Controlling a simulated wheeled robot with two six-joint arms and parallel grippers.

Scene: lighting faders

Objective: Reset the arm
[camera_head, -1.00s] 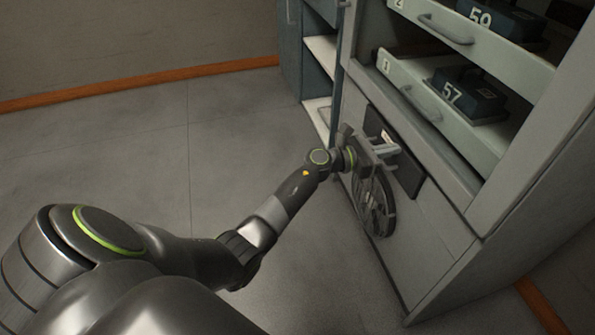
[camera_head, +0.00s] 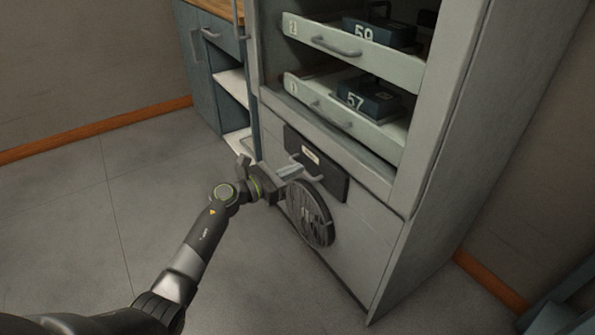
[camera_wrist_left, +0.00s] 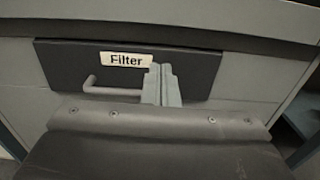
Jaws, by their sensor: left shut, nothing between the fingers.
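My left gripper (camera_head: 299,166) is shut and empty in front of the lower part of the grey cabinet (camera_head: 372,225). In the left wrist view its closed fingers (camera_wrist_left: 161,84) stand in front of a dark panel (camera_wrist_left: 205,72) labelled "Filter", just right of its handle (camera_wrist_left: 100,87). I cannot tell whether the fingers touch the panel. The dark panel also shows in the head view (camera_head: 332,180), partly behind the gripper. My right gripper does not show.
A round vent grille (camera_head: 311,214) sits below the panel. Above it are two shelves, with dark blocks marked 57 (camera_head: 367,98) and 59 (camera_head: 379,30). A blue cupboard (camera_head: 207,75) stands at left. The floor at left (camera_head: 75,220) is clear.

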